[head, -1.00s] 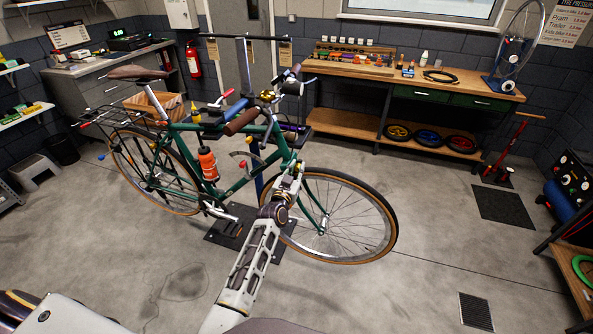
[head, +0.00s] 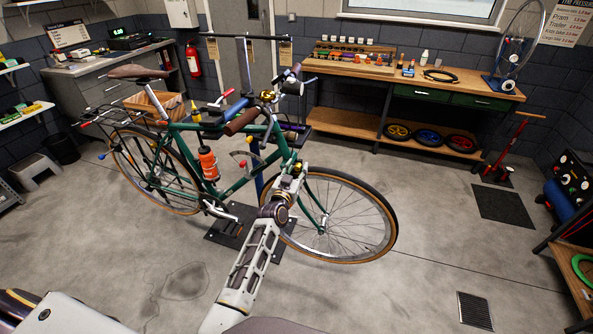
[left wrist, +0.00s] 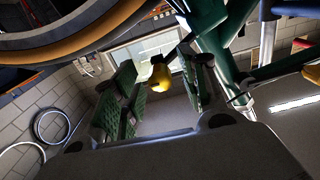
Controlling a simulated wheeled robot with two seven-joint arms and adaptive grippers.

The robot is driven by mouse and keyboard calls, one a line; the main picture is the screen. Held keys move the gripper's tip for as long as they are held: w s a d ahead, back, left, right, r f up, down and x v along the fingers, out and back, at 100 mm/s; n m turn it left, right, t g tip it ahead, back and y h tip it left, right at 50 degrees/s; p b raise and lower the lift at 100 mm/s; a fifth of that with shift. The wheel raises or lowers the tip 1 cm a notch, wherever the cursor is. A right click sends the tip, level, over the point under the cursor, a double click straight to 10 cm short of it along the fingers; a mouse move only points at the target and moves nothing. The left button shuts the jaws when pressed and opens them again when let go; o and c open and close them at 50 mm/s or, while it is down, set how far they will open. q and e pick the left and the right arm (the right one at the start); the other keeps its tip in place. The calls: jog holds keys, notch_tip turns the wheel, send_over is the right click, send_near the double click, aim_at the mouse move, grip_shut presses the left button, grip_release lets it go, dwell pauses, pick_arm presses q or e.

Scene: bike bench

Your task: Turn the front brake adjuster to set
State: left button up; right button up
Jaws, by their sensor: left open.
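The green bicycle (head: 222,180) stands upright in the middle of the head view. My left gripper (head: 294,172) is at the front of the bicycle, above the front wheel and near the fork. In the left wrist view my left gripper (left wrist: 158,92) is open, with green pads on both sides. A round yellow knob (left wrist: 160,76), which looks like the front brake adjuster, shows between the pads with a gap on each side. I cannot tell how deep it sits between them. The gripper hides that spot in the head view. My right gripper is not in view.
The front wheel (head: 391,218) is right beside my left arm, and its tyre (left wrist: 95,42) crosses the top left of the wrist view. The green frame tube (left wrist: 215,45) is close on the right. A wooden workbench (head: 462,91) stands behind.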

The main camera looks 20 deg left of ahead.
pick_arm(q)
jog(key=shift+s, duration=0.2)
jog(key=s, duration=1.1)
jog(key=shift+s+a, duration=0.2)
jog(key=shift+s, duration=0.1)
dwell(0.6)
jog(key=shift+s+m+b, duration=0.4)
jog(key=shift+m+b, duration=0.4)
jog(key=shift+m, duration=0.2)
jog(key=shift+n, duration=0.3)
jog(key=shift+w, duration=0.1)
